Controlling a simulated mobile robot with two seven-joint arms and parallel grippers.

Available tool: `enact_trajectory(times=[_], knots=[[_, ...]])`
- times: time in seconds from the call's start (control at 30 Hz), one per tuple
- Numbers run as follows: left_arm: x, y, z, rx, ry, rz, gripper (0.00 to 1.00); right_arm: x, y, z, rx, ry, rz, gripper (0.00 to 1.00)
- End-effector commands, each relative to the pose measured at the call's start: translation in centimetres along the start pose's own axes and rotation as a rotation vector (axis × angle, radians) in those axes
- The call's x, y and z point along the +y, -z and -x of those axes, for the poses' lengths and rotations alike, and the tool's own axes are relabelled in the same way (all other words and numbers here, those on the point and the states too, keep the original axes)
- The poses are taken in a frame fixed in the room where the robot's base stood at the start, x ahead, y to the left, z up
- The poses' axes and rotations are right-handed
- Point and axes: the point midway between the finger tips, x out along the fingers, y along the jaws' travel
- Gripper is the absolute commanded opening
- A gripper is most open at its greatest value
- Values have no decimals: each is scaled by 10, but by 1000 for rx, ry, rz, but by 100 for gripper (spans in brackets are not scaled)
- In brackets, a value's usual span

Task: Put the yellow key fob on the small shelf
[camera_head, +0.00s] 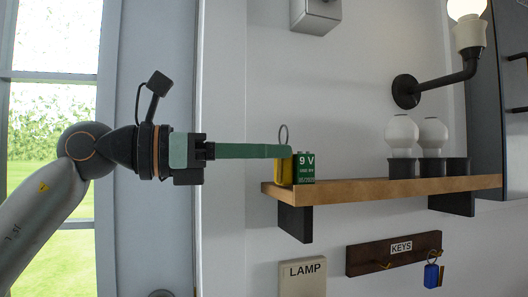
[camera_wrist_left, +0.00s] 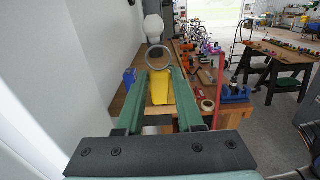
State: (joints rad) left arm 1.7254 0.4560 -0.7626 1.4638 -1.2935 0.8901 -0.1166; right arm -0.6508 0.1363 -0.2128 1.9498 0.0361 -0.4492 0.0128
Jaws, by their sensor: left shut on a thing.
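The yellow key fob (camera_head: 280,173) stands upright at the left end of the small wooden shelf (camera_head: 370,190), its metal ring (camera_head: 284,134) on top. My left gripper (camera_head: 289,152) reaches in from the left and is shut on the fob. In the left wrist view the fob (camera_wrist_left: 159,88) sits between the green fingers (camera_wrist_left: 158,85). The fob's lower end is at the height of the shelf top; I cannot tell whether it touches. My right gripper is not in view.
A green 9 V battery (camera_head: 304,168) stands right beside the fob. White bulbs (camera_head: 402,133) in dark holders stand at the shelf's right. The shelf's middle is clear. Below hang a key rack (camera_head: 363,258) with a blue fob (camera_head: 431,275) and a LAMP plate (camera_head: 302,283).

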Motion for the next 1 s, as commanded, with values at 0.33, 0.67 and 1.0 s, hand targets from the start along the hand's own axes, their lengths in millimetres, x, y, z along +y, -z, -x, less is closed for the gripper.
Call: enact_trajectory(times=[0.33,0.67,1.0], knots=[[0,4,0,0,0,0,53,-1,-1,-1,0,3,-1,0],[0,3,0,0,0,0,66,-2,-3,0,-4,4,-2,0],[1,1,38,-2,-5,-1,66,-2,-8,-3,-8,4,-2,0]])
